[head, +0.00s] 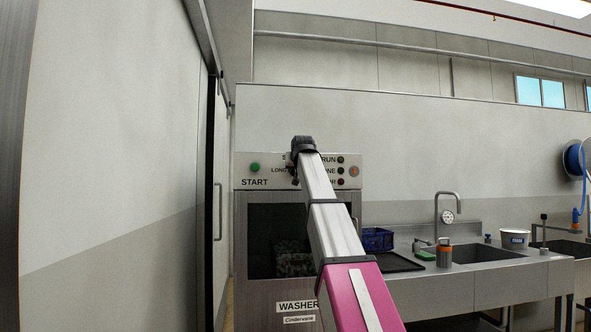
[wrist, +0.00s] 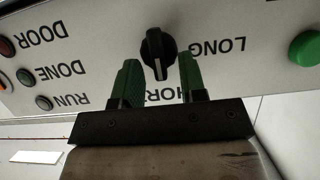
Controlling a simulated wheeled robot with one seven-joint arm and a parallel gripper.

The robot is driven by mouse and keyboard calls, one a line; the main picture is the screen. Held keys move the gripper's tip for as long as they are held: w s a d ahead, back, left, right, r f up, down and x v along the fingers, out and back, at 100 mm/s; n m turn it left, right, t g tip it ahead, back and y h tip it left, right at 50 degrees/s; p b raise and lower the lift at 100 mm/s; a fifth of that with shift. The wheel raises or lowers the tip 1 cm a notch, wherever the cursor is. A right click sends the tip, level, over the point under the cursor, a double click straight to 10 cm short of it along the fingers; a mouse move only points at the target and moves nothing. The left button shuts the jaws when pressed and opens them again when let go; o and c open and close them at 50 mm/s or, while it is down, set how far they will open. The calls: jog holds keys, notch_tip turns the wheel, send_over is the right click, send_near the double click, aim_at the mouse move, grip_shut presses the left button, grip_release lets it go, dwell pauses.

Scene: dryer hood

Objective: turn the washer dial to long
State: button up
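The LONG label (wrist: 218,46) is to the right of the dial. My gripper (wrist: 158,64) is open, with one green finger on each side of the dial's lower end; I cannot tell whether either touches it.
A green START button (wrist: 306,48) is on the panel right of LONG in the wrist view. DOOR, DONE and RUN lamps are on the other side. In the head view a tall wall panel with a handle (head: 218,211) stands left, and a sink counter (head: 500,271) right.

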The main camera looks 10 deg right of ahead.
grip_shut()
jog(key=shift+a, duration=0.1)
jog(key=n+h, duration=0.1)
jog(key=n, duration=0.1)
jog(key=n+h, duration=0.1)
jog(key=n, duration=0.1)
jog(key=a+n+h, duration=0.1)
jog(key=h, duration=0.1)
jog(key=shift+a+f+n+t, duration=0.1)
jog(key=shift+f+n+t, duration=0.2)
jog(key=shift+n, duration=0.1)
jog(key=n+h, duration=0.1)
jog(key=n, duration=0.1)
jog(key=f+n+t+h, duration=0.1)
jog(key=n, duration=0.2)
jog(key=n+t+h, duration=0.1)
jog(key=n, duration=0.1)
jog(key=shift+a+f+n, duration=0.15)
jog(key=shift+a+n, duration=0.1)
jog(key=shift+n, duration=0.05)
dwell(0.7)
